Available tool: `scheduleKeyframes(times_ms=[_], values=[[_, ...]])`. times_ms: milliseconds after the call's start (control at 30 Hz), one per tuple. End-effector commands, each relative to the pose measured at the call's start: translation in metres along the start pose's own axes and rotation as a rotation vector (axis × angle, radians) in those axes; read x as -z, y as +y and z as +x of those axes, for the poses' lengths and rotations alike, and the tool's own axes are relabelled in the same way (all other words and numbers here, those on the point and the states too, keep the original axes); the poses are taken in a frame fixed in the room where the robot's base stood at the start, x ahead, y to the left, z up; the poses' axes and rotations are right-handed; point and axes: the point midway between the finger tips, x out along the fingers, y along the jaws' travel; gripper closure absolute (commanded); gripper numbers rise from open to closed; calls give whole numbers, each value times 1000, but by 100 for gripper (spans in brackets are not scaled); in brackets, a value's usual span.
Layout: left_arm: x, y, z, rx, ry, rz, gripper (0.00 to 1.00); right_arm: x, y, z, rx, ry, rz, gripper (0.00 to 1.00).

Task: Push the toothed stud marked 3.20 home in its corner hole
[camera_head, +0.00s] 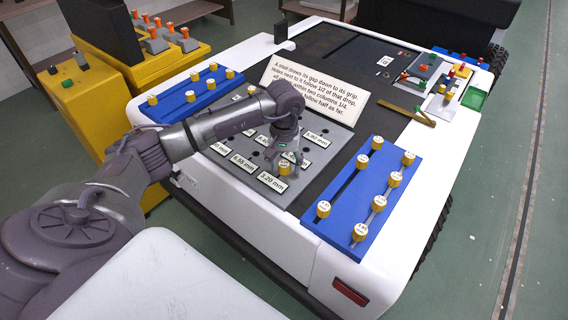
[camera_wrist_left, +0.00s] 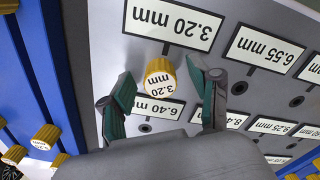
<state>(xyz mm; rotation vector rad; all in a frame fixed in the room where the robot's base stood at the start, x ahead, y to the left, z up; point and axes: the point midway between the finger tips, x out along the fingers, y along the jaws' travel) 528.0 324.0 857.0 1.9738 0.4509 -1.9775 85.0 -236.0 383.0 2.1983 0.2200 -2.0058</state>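The yellow-capped stud marked 3.20 (camera_wrist_left: 160,78) stands at the corner of the grey plate (camera_head: 338,141), beside the white 3.20 mm label (camera_wrist_left: 172,22). It also shows in the head view (camera_head: 284,168). My left gripper (camera_wrist_left: 163,92) is over the stud, pointing down, with its green-padded fingers apart on either side of the cap. Gaps show between the cap and both fingers. The cap hides the hole and the stud's lower part, so I cannot tell how deep it sits. My right gripper is not in view.
A blue rack (camera_head: 345,224) with several yellow studs lies right of the plate; another blue rack (camera_head: 176,108) lies beyond my left arm. A sign (camera_head: 316,87) stands behind the plate. Other labels and open holes (camera_wrist_left: 239,88) are close to my left fingers.

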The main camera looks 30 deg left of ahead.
Motion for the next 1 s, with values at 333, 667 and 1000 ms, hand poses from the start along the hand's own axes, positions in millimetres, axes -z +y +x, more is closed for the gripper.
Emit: scheduleKeyframes(times_ms=[333, 667, 1000], values=[[2, 0, -17, -2, 5, -1, 38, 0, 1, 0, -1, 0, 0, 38], [1, 0, -86, -2, 5, 0, 38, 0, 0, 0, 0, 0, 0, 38], [0, 0, -120, 0, 1, 0, 38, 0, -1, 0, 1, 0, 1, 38]])
